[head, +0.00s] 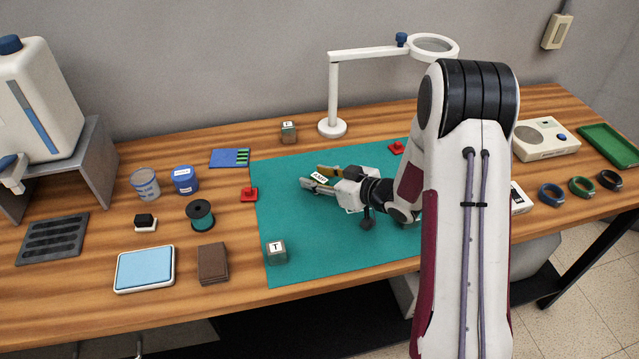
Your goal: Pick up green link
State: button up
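A green ring-shaped piece (581,187), the only green one that looks like a link, lies at the right of the table between a blue ring (551,194) and a black ring (609,180). My gripper (314,179) is over the teal mat (320,240), well to the left of the rings. A small white piece with dark lettering (320,177) and an olive-yellow part (329,169) show at its fingers. I cannot tell whether the gripper holds them or how far it is open.
My arm hides the mat's right side. A lettered cube (276,252) and red pieces (249,194) (396,148) are around the mat. A magnifier lamp (332,126) stands behind it. A beige device (544,139) and green tray (609,145) are behind the rings.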

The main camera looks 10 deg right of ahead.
aim_at(318, 177)
grip_shut()
jog(key=shift+r, duration=0.2)
jog(key=shift+r, duration=4.85)
